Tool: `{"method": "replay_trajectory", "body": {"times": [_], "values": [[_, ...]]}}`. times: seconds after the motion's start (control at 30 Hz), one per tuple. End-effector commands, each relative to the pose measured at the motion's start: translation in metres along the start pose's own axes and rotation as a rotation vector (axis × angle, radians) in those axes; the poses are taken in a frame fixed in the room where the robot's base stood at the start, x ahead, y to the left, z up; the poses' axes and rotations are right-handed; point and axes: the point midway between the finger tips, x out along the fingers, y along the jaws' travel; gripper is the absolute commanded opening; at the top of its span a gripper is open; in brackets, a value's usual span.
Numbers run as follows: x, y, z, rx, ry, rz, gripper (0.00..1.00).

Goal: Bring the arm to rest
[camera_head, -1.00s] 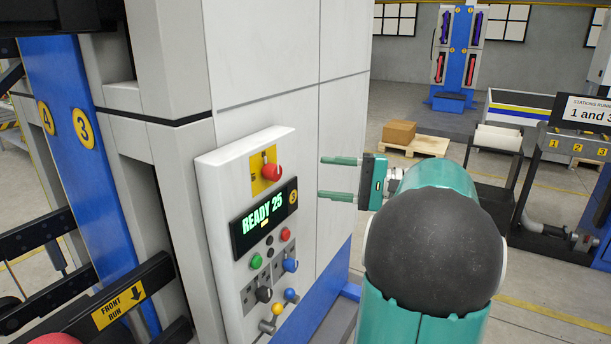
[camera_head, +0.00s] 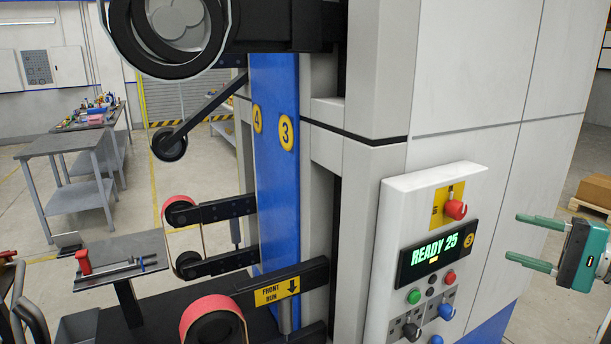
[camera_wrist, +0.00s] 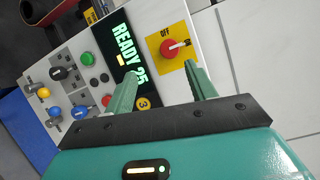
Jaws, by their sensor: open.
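My gripper (camera_head: 540,243) is at the right edge of the head view, its two green fingers apart and empty, pointing left toward the control panel (camera_head: 372,285). The fingers stay clear of the panel in that view. In the wrist view my gripper (camera_wrist: 165,85) also shows open, with the panel beyond it. The panel has a red rotary switch (camera_wrist: 171,48) on a yellow plate marked OFF and a display (camera_wrist: 118,55) reading READY 25. The rest of my arm is out of the head view.
A grey machine cabinet (camera_head: 455,80) carries the panel. Belt rollers (camera_head: 215,322) on black arms stick out left of the blue column (camera_head: 275,170). A small table with tools (camera_head: 120,262) and a workbench (camera_head: 70,145) stand at left. A box (camera_head: 595,190) sits on a pallet at right.

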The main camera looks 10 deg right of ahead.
Motion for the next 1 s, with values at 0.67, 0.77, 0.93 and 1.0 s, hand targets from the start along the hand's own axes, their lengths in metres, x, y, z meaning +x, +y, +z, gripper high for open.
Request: {"method": "replay_trajectory", "body": {"times": [0.67, 0.77, 0.93, 1.0], "values": [[0.150, 0.173, 0.229, -0.553, -0.182, 1.110, 0.56], [0.145, 0.187, 0.244, -0.764, -0.169, 1.199, 0.56], [0.141, 0.197, 0.254, -1.044, -0.142, 1.261, 0.56], [0.141, 0.197, 0.255, -1.102, -0.135, 1.267, 0.56]]}}
